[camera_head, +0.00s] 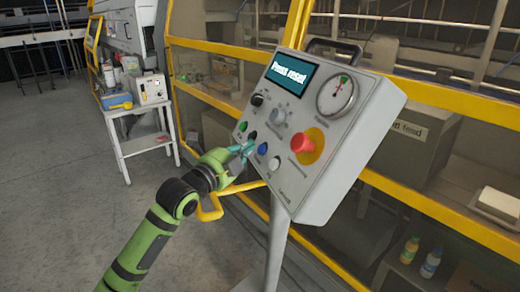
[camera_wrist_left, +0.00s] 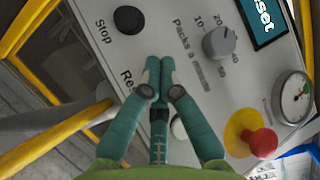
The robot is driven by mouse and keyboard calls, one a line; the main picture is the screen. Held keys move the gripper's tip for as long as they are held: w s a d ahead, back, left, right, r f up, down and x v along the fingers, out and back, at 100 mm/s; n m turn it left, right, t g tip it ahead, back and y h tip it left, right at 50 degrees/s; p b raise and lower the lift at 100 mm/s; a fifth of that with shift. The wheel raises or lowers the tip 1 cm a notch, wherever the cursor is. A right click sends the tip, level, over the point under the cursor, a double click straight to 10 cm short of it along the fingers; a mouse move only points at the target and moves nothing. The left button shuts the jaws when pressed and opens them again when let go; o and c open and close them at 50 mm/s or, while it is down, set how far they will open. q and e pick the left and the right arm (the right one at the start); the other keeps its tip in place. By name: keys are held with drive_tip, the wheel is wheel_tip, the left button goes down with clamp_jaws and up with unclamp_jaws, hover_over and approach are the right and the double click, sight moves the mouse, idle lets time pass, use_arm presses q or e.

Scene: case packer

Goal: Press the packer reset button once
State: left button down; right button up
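The grey control panel (camera_head: 340,125) carries a screen (camera_head: 289,73) reading "Press reset". My left gripper (camera_head: 247,147) is at the panel's lower left, beside its row of small buttons. In the left wrist view its teal fingers (camera_wrist_left: 160,63) are together and empty, pointing at the panel face. A label starting "Res" (camera_wrist_left: 128,80) shows just left of the fingers; the fingers hide the rest of it. I cannot see the reset button clearly, nor tell whether the fingertips touch the panel. A black button (camera_wrist_left: 129,20) labelled Stop is above left. My right gripper is not in view.
A red mushroom button (camera_head: 303,144) on a yellow disc and a knob (camera_head: 278,115) are on the same panel, with a blue button (camera_head: 262,148) close to the gripper. A yellow-framed machine stands behind. A small white table (camera_head: 148,145) is at the left; floor there is clear.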

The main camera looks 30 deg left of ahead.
use_arm(q)
drive_tip(key=shift+w+f, duration=0.1)
drive_tip(key=shift+w+d+f, duration=0.15)
drive_tip(key=shift+w+d, duration=0.05)
drive_tip(key=shift+d, duration=0.05)
drive_tip(key=shift+w+d+f, duration=0.2)
drive_tip(key=shift+w, duration=0.05)
idle(1.1)
drive_tip(key=shift+s+a+r, duration=0.1)
drive_tip(key=shift+s+a+r+p, duration=0.25)
drive_tip(key=shift+s+a+p, duration=0.1)
drive_tip(key=shift+s, duration=0.1)
drive_tip(key=shift+s+a+r+p, duration=0.3)
drive_tip(key=shift+s+a+r, duration=0.4)
drive_tip(key=shift+s, duration=0.15)
drive_tip(key=shift+s+a+r+p, duration=0.25)
drive_tip(key=shift+s+a+r, duration=0.4)
drive_tip(key=shift+s, duration=0.15)
